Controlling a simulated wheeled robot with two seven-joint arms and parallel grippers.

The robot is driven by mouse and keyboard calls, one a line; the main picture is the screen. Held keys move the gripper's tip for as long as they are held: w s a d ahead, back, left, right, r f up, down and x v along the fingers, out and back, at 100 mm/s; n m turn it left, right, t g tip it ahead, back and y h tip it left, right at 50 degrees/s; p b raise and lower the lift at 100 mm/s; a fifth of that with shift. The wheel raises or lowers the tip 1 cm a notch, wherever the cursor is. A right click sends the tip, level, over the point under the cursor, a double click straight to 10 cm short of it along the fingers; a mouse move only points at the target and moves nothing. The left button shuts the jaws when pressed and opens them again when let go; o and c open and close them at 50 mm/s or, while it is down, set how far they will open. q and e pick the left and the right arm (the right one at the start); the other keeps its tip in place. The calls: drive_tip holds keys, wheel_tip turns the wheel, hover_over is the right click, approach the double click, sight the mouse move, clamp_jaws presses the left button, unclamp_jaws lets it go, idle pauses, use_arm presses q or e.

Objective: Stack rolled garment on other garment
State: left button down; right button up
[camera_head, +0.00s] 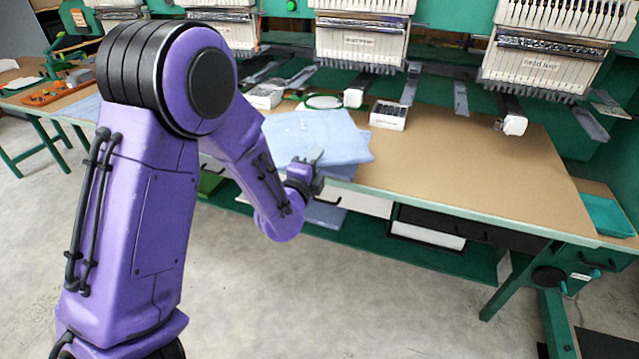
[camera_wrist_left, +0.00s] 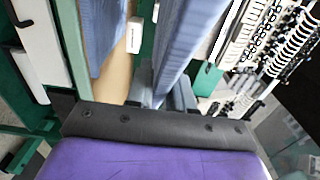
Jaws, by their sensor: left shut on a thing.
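Light-blue folded cloth (camera_head: 318,135) shows at the table's front edge in the head view, just beyond my left gripper (camera_head: 314,165). In the left wrist view, my left gripper (camera_wrist_left: 165,98) is shut on a light-blue garment (camera_wrist_left: 190,40), which extends away from the fingers. A second light-blue garment (camera_wrist_left: 102,35) lies on the table to the left of it, with a gap between them in that view. My arm and gripper hide part of the cloth in the head view, so I cannot tell there where one garment ends and the other begins. My right gripper is not in view.
The brown table (camera_head: 480,165) is clear to the right. Embroidery machine heads (camera_head: 362,40) hang over its back. A teal tray (camera_head: 607,215) is at the far right. A black drawer (camera_head: 470,228) is under the table.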

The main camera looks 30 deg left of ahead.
use_arm(q)
drive_tip(key=w+a+f, duration=0.1)
drive_tip(key=w+f, duration=0.3)
drive_tip(key=f, duration=0.4)
drive_tip(key=shift+a+f, duration=0.3)
drive_tip(key=shift+f, duration=0.15)
drive_tip(key=c, duration=1.4)
unclamp_jaws()
drive_tip(key=o, duration=0.4)
